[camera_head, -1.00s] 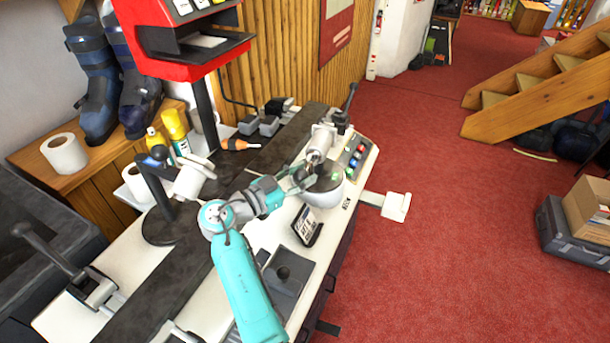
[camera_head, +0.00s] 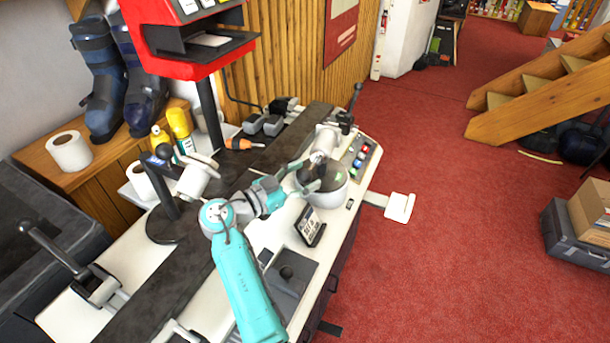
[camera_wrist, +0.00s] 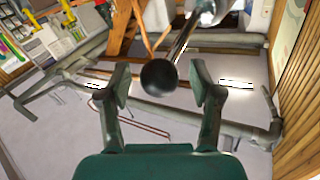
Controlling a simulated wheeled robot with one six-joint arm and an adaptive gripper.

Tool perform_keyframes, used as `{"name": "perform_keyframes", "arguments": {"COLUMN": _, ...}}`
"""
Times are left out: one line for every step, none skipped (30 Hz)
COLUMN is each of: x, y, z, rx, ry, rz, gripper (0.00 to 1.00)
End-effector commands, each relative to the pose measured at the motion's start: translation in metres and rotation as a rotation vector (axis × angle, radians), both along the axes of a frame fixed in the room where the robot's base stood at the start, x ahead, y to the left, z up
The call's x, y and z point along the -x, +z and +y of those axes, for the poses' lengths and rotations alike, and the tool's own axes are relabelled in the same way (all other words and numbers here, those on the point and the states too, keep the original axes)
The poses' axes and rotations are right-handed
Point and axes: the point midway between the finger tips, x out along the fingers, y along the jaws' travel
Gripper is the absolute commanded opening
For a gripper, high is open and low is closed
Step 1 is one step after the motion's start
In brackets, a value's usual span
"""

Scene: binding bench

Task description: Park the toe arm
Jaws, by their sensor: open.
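The toe arm, as I take it, is a metal rod with a black ball knob (camera_wrist: 158,77) in the wrist view. The knob sits between my gripper's fingertips (camera_wrist: 163,83), with a gap visible on each side. The rod runs up and to the right from it. In the head view my gripper (camera_head: 312,176) is open beside the white cylindrical unit (camera_head: 326,138) at the bench's far end, over a round housing (camera_head: 335,192). The knob is small there and partly lost among the fingers.
A small display (camera_head: 309,226) stands on the bench right of my arm. A button panel (camera_head: 358,153) lies beyond the gripper. A black post with a clamp (camera_head: 165,215) and a red machine (camera_head: 190,45) stand on the left. Red floor (camera_head: 450,230) is open at right.

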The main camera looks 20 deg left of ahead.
Motion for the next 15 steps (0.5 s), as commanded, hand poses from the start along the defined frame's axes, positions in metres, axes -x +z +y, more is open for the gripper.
{"name": "perform_keyframes", "arguments": {"x": 0.005, "y": 0.000, "z": 0.004, "rx": 0.000, "ry": 0.003, "rz": -0.001, "gripper": 0.64}}
{"name": "perform_keyframes", "arguments": {"x": 0.009, "y": 0.000, "z": 0.006, "rx": 0.001, "ry": 0.004, "rz": 0.001, "gripper": 0.64}}
{"name": "perform_keyframes", "arguments": {"x": 0.015, "y": -0.001, "z": 0.009, "rx": 0.001, "ry": 0.004, "rz": 0.001, "gripper": 0.64}}
{"name": "perform_keyframes", "arguments": {"x": 0.019, "y": -0.001, "z": 0.011, "rx": 0.001, "ry": 0.004, "rz": 0.001, "gripper": 0.64}}
{"name": "perform_keyframes", "arguments": {"x": 0.023, "y": -0.001, "z": 0.013, "rx": 0.001, "ry": 0.003, "rz": 0.001, "gripper": 0.64}}
{"name": "perform_keyframes", "arguments": {"x": 0.029, "y": -0.001, "z": 0.017, "rx": 0.001, "ry": 0.004, "rz": 0.000, "gripper": 0.64}}
{"name": "perform_keyframes", "arguments": {"x": 0.033, "y": -0.001, "z": 0.019, "rx": 0.001, "ry": 0.004, "rz": 0.000, "gripper": 0.64}}
{"name": "perform_keyframes", "arguments": {"x": 0.037, "y": -0.001, "z": 0.021, "rx": 0.002, "ry": 0.003, "rz": 0.000, "gripper": 0.64}}
{"name": "perform_keyframes", "arguments": {"x": 0.042, "y": -0.001, "z": 0.024, "rx": 0.002, "ry": 0.002, "rz": 0.001, "gripper": 0.64}}
{"name": "perform_keyframes", "arguments": {"x": 0.045, "y": -0.001, "z": 0.026, "rx": 0.001, "ry": 0.002, "rz": 0.001, "gripper": 0.64}}
{"name": "perform_keyframes", "arguments": {"x": 0.048, "y": -0.001, "z": 0.028, "rx": 0.002, "ry": 0.003, "rz": 0.001, "gripper": 0.64}}
{"name": "perform_keyframes", "arguments": {"x": 0.052, "y": -0.001, "z": 0.030, "rx": 0.001, "ry": 0.002, "rz": 0.001, "gripper": 0.64}}
{"name": "perform_keyframes", "arguments": {"x": 0.054, "y": -0.001, "z": 0.031, "rx": 0.001, "ry": 0.001, "rz": 0.002, "gripper": 0.64}}
{"name": "perform_keyframes", "arguments": {"x": 0.056, "y": -0.001, "z": 0.031, "rx": 0.001, "ry": 0.001, "rz": 0.002, "gripper": 0.64}}
{"name": "perform_keyframes", "arguments": {"x": 0.058, "y": -0.001, "z": 0.032, "rx": 0.001, "ry": 0.000, "rz": 0.002, "gripper": 0.64}}
